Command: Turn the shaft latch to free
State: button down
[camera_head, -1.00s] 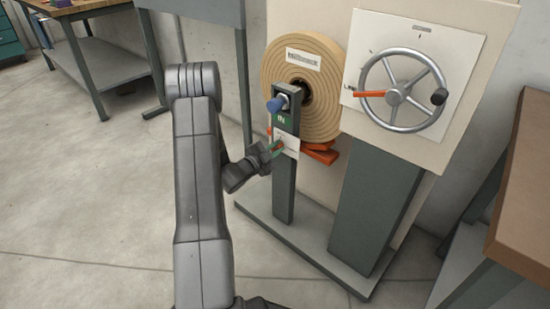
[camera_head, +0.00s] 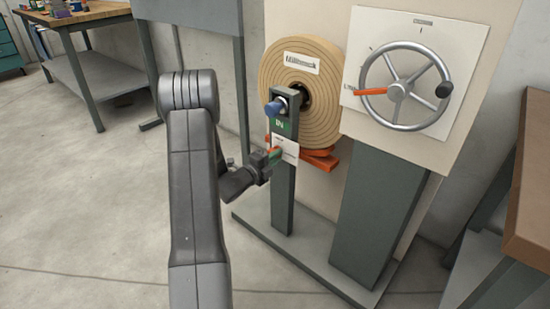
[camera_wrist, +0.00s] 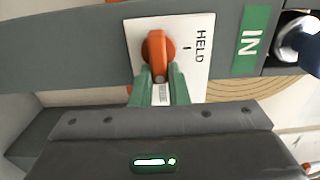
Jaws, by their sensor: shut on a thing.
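The shaft latch is an orange knob (camera_wrist: 158,46) on a white plate (camera_wrist: 198,75) fixed to a dark green post. The plate bears the word HELD with a tick at the knob's right in the wrist view. The knob's long side runs toward my gripper, away from the HELD tick. In the head view my gripper (camera_head: 272,156) meets the plate (camera_head: 288,146) from the left.
A green IN label (camera_head: 283,126) and a blue-tipped knob (camera_head: 277,106) sit above the plate. A large tan roll (camera_head: 325,85) is behind the post. A spoked handwheel (camera_head: 404,88) is at the right. A brown-topped bench (camera_head: 530,200) stands at the right edge.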

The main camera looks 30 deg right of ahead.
dwell(0.5)
jog(key=c, duration=1.4)
grip_release()
jog(key=p+v, duration=0.3)
jog(key=v, duration=1)
jog(key=shift+s+a, duration=0.25)
jog(key=shift+a, duration=0.1)
jog(key=shift+f, duration=0.1)
jog(key=b+x, duration=0.3)
jog(key=x, duration=1.1)
jog(key=shift+a, duration=0.1)
